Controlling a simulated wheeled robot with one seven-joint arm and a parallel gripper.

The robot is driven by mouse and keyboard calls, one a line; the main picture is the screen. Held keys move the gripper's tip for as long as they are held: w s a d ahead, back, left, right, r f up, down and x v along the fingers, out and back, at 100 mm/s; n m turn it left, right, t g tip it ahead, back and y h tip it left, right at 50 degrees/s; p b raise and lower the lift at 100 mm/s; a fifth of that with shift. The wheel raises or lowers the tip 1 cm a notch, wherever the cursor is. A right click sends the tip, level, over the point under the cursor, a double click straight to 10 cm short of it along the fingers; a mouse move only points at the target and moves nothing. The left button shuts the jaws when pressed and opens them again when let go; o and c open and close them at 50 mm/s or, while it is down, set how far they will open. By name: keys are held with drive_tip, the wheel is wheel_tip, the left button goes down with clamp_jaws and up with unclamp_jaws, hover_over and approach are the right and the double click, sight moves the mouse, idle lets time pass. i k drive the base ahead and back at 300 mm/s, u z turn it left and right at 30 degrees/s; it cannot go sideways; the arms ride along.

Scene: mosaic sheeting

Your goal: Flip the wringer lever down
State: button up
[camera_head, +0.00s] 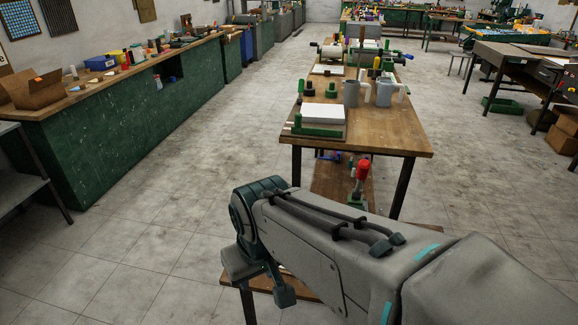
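A lever with a red grip (361,170) stands upright on a small green base under the front end of the middle bench. I cannot tell whether it is the wringer lever. A white roller device (330,50) lies further back on the bench top, too small to make out any lever on it. My arm crosses the foreground from the lower right. Dark parts at its far end (284,295) may belong to my gripper, but its fingers cannot be made out. They are left of and nearer than the red lever.
The middle bench (400,136) carries a white block on a green tray (320,114), two grey mugs (352,93) and green pieces. A green counter (120,130) with a cardboard box runs along the left. Tiled floor is clear between them. Another table (520,58) stands at right.

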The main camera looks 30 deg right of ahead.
sight(364, 165)
drive_tip(key=u, duration=0.25)
drive_tip(key=i, duration=1.1)
drive_tip(key=z, duration=1.15)
drive_tip(key=k, duration=0.65)
drive_tip(key=z, duration=0.8)
